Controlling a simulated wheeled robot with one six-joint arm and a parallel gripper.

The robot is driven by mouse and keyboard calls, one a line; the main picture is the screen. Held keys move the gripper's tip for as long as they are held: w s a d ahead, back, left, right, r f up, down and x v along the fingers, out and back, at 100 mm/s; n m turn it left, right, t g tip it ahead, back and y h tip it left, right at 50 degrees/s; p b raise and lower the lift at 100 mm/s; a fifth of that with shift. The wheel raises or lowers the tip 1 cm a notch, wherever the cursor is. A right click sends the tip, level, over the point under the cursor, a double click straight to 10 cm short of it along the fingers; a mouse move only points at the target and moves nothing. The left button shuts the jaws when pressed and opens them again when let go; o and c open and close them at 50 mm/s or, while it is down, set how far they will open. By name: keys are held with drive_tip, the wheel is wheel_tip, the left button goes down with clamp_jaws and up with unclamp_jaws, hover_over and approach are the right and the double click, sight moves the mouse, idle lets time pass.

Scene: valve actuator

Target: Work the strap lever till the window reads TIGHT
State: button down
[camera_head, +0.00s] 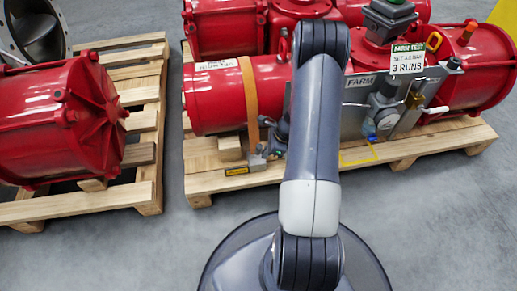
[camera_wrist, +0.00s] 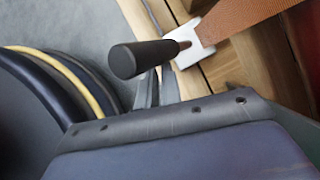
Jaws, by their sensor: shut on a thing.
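The strap lever shows in the wrist view as a black round-ended handle (camera_wrist: 138,58) on a short metal shank. The shank meets a white ratchet block (camera_wrist: 195,43) on the strap. The orange-brown strap (camera_head: 250,95) runs over the red cylinder at the left of the nearer pallet; it also fills the upper right of the wrist view (camera_wrist: 245,18). My gripper (camera_wrist: 158,86) is at the handle, shut on it, its dark fingers partly hidden behind the handle. In the head view my arm hides part of the lever. A small black-and-yellow plate (camera_head: 237,171) sits by the strap's foot; its text is unreadable.
The red actuator (camera_head: 215,97) lies on a wooden pallet (camera_head: 215,183). A "FARM TEST, 3 RUNS" sign (camera_head: 408,60) stands at the right. A second red actuator (camera_head: 65,120) rests on the left pallet. Grey floor is clear between the pallets and in front.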

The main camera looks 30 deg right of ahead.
drive_tip(key=shift+s+d+r, duration=0.45)
drive_tip(key=shift+d+r, duration=0.05)
drive_tip(key=shift+d, duration=0.15)
drive_tip(key=shift+d, duration=0.1)
drive_tip(key=p+v, duration=0.5)
drive_tip(key=v, duration=0.5)
drive_tip(key=shift+r, duration=0.35)
drive_tip(key=shift+f, duration=0.1)
drive_tip(key=b+x, duration=0.3)
drive_tip(key=x, duration=0.4)
drive_tip(key=shift+f, duration=0.2)
